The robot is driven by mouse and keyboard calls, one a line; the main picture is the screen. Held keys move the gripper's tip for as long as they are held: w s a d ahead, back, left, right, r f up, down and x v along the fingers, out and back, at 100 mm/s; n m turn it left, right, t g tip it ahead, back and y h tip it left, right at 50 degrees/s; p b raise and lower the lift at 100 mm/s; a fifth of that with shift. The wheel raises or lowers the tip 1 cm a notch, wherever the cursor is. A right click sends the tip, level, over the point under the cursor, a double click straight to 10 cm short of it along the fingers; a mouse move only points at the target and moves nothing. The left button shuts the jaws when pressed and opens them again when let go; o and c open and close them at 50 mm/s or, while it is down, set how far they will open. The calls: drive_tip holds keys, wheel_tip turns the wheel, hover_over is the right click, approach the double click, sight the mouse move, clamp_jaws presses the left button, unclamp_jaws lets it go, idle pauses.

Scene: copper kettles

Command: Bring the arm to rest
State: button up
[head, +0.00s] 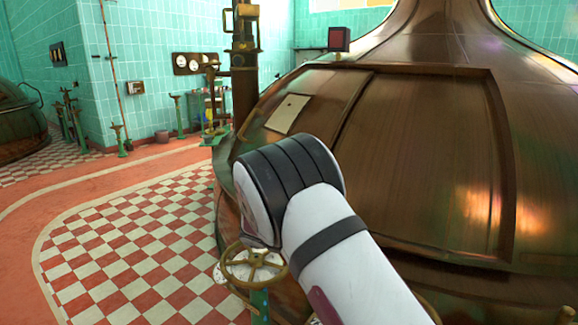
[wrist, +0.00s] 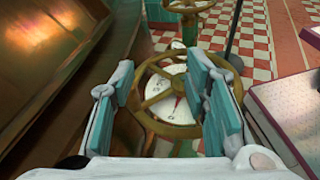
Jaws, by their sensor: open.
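My gripper (wrist: 165,110) shows in the wrist view with its two fingers, lined with teal pads, spread apart. No object is held between the pads. Beyond and below the fingers is a brass handwheel (wrist: 150,120) with a white dial behind its spokes. I cannot tell whether the fingers touch the wheel. In the head view my white arm reaches forward from the lower right, with a black banded joint at its far end, and my gripper is hidden there. A brass handwheel (head: 252,268) shows just below that joint.
A large copper kettle (head: 420,150) fills the right side, close to my arm. Another kettle (head: 20,125) stands far left. A brass and dark column (head: 243,70) rises behind the arm. The red-and-white checkered floor (head: 140,245) at left is open.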

drive_tip(key=s+d+r+m+g+y, duration=0.1)
drive_tip(key=s+d+r+m+y, duration=0.35)
drive_tip(key=s+r, duration=0.4)
drive_tip(key=s+d+r+m+y, duration=0.35)
drive_tip(key=s+r+y, duration=0.2)
drive_tip(key=s, duration=0.55)
drive_tip(key=s+a+m+t+y, duration=0.2)
drive_tip(key=s+m, duration=0.1)
drive_tip(key=s, duration=0.6)
drive_tip(key=s+a+m+t+y, duration=0.2)
drive_tip(key=s+m, duration=0.1)
drive_tip(key=s, duration=0.7)
wheel_tip(320, 180, up, 26)
drive_tip(key=t+p, duration=0.3)
drive_tip(key=p, duration=2.2)
drive_tip(key=shift+t, duration=0.4)
drive_tip(key=shift+w, duration=0.1)
